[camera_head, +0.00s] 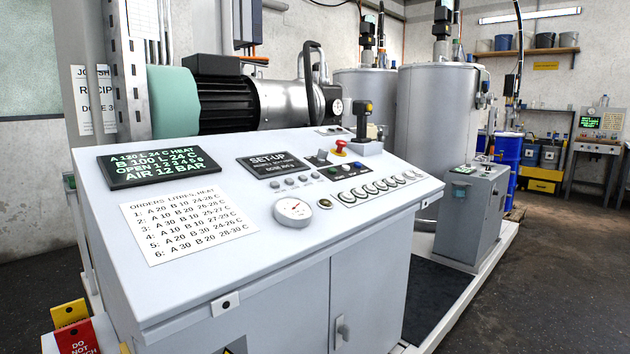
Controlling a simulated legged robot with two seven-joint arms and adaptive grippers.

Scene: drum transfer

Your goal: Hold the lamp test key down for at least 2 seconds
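A light grey sloped console (215,275) fills the front of the head view. A dark SET-UP display (273,165) sits on its face. A row of small grey round keys (289,181) lies below this display, with small dark and green keys (333,170) to their right. A row of round pale caps (371,189) runs along the right front edge. Labels are too small to read, so I cannot tell which is the lamp test key. Neither of my grippers is in view.
A red mushroom button (340,147) and an upright black-and-yellow lever (363,120) stand at the console's back right. A green-text screen (162,162) and order sheet (187,223) lie left. Tanks (435,115) stand behind.

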